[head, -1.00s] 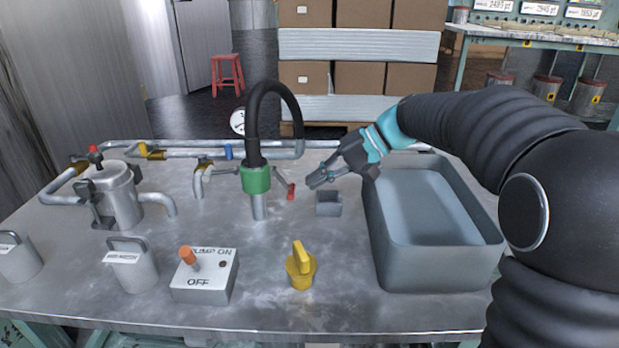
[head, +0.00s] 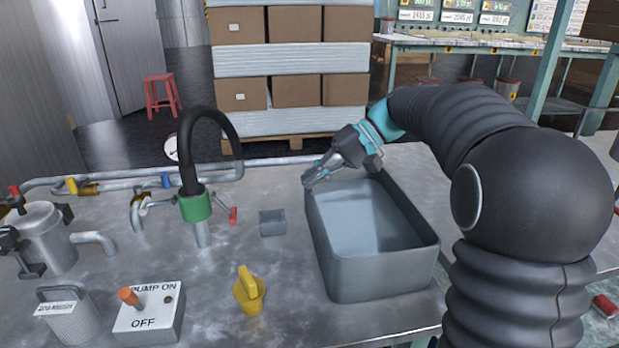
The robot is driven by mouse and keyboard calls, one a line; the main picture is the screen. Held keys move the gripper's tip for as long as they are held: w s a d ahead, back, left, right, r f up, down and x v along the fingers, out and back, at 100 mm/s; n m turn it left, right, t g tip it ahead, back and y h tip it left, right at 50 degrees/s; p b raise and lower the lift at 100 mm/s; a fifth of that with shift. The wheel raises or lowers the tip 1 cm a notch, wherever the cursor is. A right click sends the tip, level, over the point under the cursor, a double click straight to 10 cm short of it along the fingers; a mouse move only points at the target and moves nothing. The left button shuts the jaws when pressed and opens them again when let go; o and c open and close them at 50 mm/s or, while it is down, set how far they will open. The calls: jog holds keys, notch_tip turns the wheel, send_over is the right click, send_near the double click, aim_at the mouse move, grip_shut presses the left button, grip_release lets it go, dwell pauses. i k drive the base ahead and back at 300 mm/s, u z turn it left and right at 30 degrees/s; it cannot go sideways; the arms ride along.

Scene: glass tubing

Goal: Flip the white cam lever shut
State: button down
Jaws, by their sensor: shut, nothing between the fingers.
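A green coupling (head: 195,207) joins a black hose (head: 217,118) to a short upright grey pipe (head: 202,234) on the bench. A pale arm (head: 160,203) sticks out from its left side, and an arm with a red tip (head: 233,215) sticks out on its right. I cannot clearly tell which part is the white cam lever, or its position. My gripper (head: 308,180) is shut and empty, to the right of the coupling and apart from it. It appears over the far left corner of the grey basin (head: 372,270).
Pipes (head: 110,185) run along the back. A metal pot (head: 48,238) stands at left.

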aim_at(147, 203)
jog(key=k, duration=1)
